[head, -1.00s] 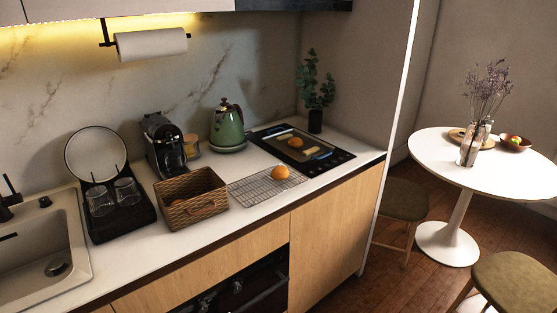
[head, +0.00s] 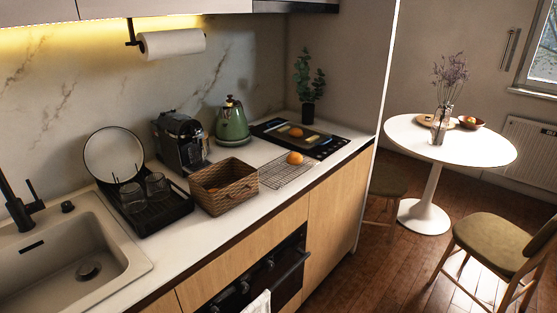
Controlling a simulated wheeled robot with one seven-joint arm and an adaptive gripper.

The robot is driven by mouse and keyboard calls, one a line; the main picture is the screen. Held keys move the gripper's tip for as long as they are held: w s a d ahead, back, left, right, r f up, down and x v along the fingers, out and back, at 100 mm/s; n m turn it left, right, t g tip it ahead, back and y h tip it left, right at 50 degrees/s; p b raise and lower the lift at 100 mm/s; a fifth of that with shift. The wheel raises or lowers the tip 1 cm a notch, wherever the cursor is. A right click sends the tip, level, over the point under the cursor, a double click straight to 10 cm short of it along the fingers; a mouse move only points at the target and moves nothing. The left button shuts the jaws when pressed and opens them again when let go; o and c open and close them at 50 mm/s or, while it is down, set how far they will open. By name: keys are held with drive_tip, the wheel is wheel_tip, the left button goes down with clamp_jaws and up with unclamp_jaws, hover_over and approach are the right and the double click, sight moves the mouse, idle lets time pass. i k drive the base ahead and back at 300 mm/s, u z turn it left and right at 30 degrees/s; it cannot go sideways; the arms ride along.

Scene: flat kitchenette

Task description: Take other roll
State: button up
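A round orange-brown roll (head: 295,158) rests on the wire cooling rack (head: 279,174) on the counter. A second round orange-brown piece (head: 296,132) lies on a dark tray on the cooktop (head: 327,148), beside pale flat pieces. A brown woven basket (head: 241,198) stands left of the rack. Something orange-brown (head: 226,188) shows inside it, mostly hidden by the basket's wall. My gripper is not in view.
A green kettle (head: 231,125), a coffee machine (head: 181,143) and a black dish rack (head: 150,212) with glasses stand along the counter. The sink (head: 68,262) is at left. A round white table (head: 450,147) and chair (head: 500,250) stand right, with wooden floor between.

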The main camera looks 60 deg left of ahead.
sight(294, 158)
drive_tip(key=u, duration=1.5)
